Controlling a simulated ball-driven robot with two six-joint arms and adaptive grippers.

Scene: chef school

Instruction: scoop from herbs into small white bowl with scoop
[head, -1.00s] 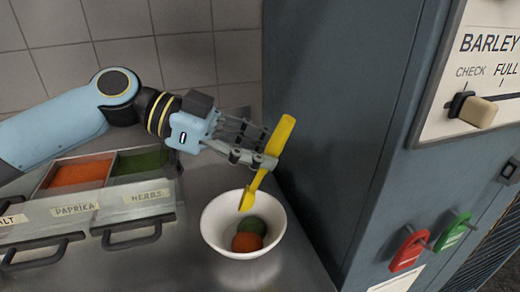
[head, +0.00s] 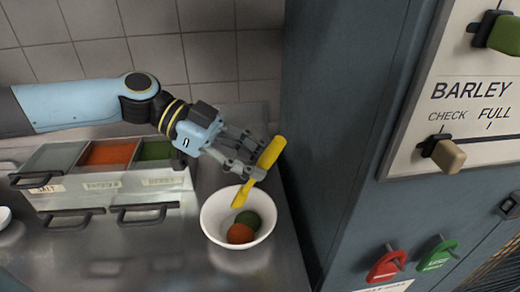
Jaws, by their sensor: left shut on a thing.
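My left gripper (head: 252,168) is shut on the yellow scoop (head: 269,153). The scoop is tilted, its handle up to the right and its lower end over the small white bowl (head: 211,223). In the bowl lie a green heap (head: 249,219) and an orange-red heap (head: 240,234), touching each other. The herbs bin (head: 156,151) holds green stuff and stands to the left of the bowl, partly behind my arm. Whether anything is on the scoop cannot be told. My right gripper is not in view.
The paprika bin (head: 108,153) and the salt bin (head: 54,157) stand left of the herbs, with handles in front. A tall blue-grey cabinet (head: 335,130) stands close on the right, with a barley panel (head: 470,95). Steel counter (head: 150,250) in front is clear.

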